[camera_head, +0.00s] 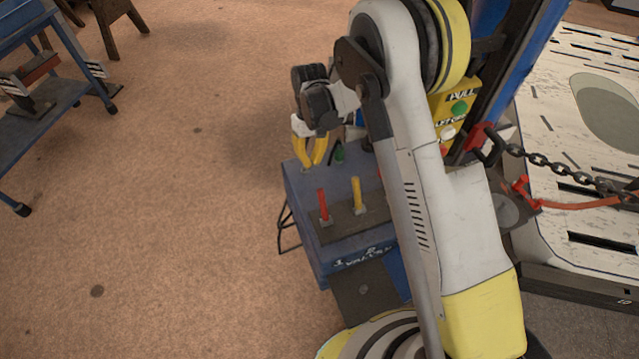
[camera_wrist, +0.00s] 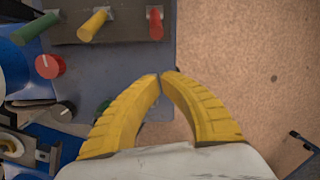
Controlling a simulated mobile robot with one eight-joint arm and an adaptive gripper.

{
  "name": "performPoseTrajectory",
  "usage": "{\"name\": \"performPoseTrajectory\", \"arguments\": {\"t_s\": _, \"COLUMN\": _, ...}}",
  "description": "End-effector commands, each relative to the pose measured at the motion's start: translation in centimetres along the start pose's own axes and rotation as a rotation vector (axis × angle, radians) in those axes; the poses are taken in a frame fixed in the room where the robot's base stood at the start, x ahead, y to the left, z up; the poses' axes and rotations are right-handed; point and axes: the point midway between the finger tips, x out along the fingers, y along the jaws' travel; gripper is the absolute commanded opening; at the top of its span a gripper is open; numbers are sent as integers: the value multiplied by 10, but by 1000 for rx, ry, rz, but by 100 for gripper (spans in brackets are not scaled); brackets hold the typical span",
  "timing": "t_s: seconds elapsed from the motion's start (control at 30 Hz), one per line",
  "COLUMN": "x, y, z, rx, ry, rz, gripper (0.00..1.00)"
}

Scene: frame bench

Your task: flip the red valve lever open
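The red valve lever (camera_head: 323,206) stands roughly upright on a dark plate on top of the blue valve box (camera_head: 300,192). In the wrist view the red lever (camera_wrist: 155,23) is at the top centre, beyond the fingertips. My gripper (camera_head: 312,163) has yellow fingers and is over the far left part of the box, apart from the lever. In the wrist view my gripper's (camera_wrist: 161,75) curved fingers meet at the tips, with nothing between them.
A yellow lever (camera_head: 357,193) stands beside the red one; a green lever (camera_wrist: 35,28) is further along. A red knob (camera_wrist: 48,66) is on the box. A chain (camera_head: 565,168) hangs at right. A blue cart (camera_head: 50,110) stands far left, with open floor between.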

Motion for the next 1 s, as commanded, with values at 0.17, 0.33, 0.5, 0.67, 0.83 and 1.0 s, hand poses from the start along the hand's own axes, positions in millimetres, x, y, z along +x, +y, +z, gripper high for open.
{"name": "performPoseTrajectory", "arguments": {"t_s": 0.17, "x": 1, "y": 0, "z": 0, "rx": 1, "ry": 1, "rz": 0, "gripper": 0}}
{"name": "performPoseTrajectory", "arguments": {"t_s": 0.33, "x": 19, "y": 0, "z": -1, "rx": 1, "ry": 1, "rz": 0, "gripper": 0}}
{"name": "performPoseTrajectory", "arguments": {"t_s": 0.5, "x": 54, "y": 0, "z": -1, "rx": 1, "ry": 1, "rz": 0, "gripper": 0}}
{"name": "performPoseTrajectory", "arguments": {"t_s": 0.67, "x": 90, "y": 1, "z": -1, "rx": 1, "ry": 1, "rz": 0, "gripper": 0}}
{"name": "performPoseTrajectory", "arguments": {"t_s": 0.83, "x": 97, "y": 0, "z": 15, "rx": 2, "ry": 1, "rz": 0, "gripper": 0}}
{"name": "performPoseTrajectory", "arguments": {"t_s": 1.0, "x": 89, "y": 0, "z": 32, "rx": 1, "ry": 1, "rz": 0, "gripper": 0}}
